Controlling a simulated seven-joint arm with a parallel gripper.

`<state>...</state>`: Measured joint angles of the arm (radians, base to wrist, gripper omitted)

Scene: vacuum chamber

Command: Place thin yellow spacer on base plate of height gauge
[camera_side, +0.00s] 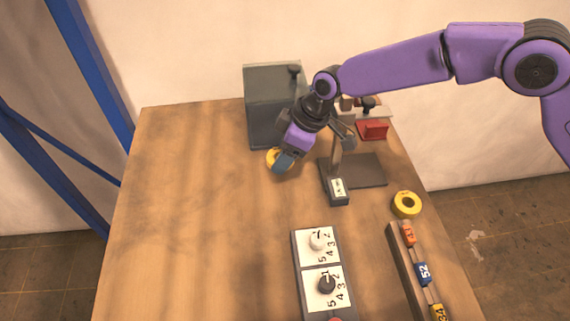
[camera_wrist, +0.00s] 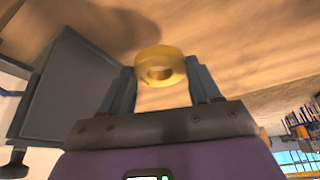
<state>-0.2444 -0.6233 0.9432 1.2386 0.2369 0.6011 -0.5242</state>
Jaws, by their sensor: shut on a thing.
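My gripper (camera_side: 282,162) is shut on a yellow ring-shaped spacer (camera_side: 272,156) and holds it left of the height gauge, apart from it. In the wrist view the yellow ring (camera_wrist: 160,54) sits between the two finger tips (camera_wrist: 161,74), its hole visible. The height gauge has a flat dark base plate (camera_side: 365,172), a grey upright (camera_side: 336,160) and a labelled block (camera_side: 338,188) in front. My wrist hides part of its top. A second yellow ring (camera_side: 407,204) lies on the table right of the gauge. I cannot tell which ring is thinner.
A grey box (camera_side: 262,110) stands behind my gripper. A red block (camera_side: 372,130) is at the back right. A panel with two numbered dials (camera_side: 318,262) and a rail with numbered coloured tags (camera_side: 422,272) lie in front. The table's left side is clear.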

